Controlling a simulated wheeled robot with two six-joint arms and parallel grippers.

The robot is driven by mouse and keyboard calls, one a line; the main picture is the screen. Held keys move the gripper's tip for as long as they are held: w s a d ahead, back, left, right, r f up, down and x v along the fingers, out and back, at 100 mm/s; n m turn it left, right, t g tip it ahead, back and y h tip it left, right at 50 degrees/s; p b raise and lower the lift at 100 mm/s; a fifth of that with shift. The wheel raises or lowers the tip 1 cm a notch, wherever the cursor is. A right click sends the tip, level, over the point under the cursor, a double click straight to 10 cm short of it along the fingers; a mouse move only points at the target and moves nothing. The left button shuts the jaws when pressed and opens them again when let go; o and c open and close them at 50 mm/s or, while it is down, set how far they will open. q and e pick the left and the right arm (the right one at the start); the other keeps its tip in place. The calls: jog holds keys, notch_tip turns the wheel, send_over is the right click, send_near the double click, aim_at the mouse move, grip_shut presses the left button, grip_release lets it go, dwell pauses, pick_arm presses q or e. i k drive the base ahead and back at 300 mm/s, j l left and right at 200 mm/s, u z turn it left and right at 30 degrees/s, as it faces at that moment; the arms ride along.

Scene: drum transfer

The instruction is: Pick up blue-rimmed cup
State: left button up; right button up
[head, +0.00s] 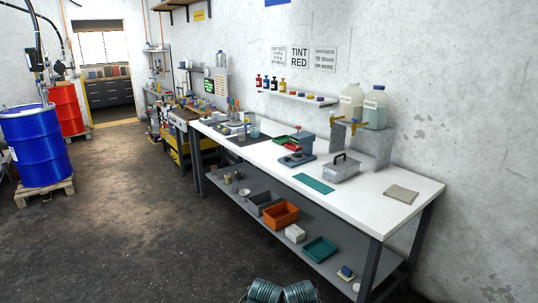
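No cup with a clearly blue rim can be made out at this size. A clear, bluish cup-like container (254,131) stands on the white workbench (405,215), toward its far end; its rim colour is too small to tell. A small whitish cup-like item (245,192) is on the grey lower shelf, with other small containers (228,179) further back. Neither of my grippers shows; only dark rounded parts, apparently of my arms, show at the bottom edge.
The bench holds a red press (298,150), a grey lidded box (341,169), a teal mat (314,184) and a folded cloth (401,194). An orange bin (281,214) is on the lower shelf. A blue drum (38,146) stands left; the floor between is clear.

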aim_at(241, 132)
jog(key=i+j+u, duration=0.4)
jog(key=i+u, duration=0.2)
jog(key=i, duration=0.2)
jog(key=i+u, duration=0.3)
jog(key=i, duration=0.15)
jog(key=i+j+z, duration=0.1)
jog(key=i, duration=0.45)
jog(key=i+j+z, duration=0.1)
jog(key=i, duration=0.45)
jog(key=i+j+z, duration=0.1)
jog(key=i, duration=0.4)
jog(key=i+j+z, duration=0.2)
jog(key=i+z, duration=0.15)
jog(key=i+j+z, duration=0.7)
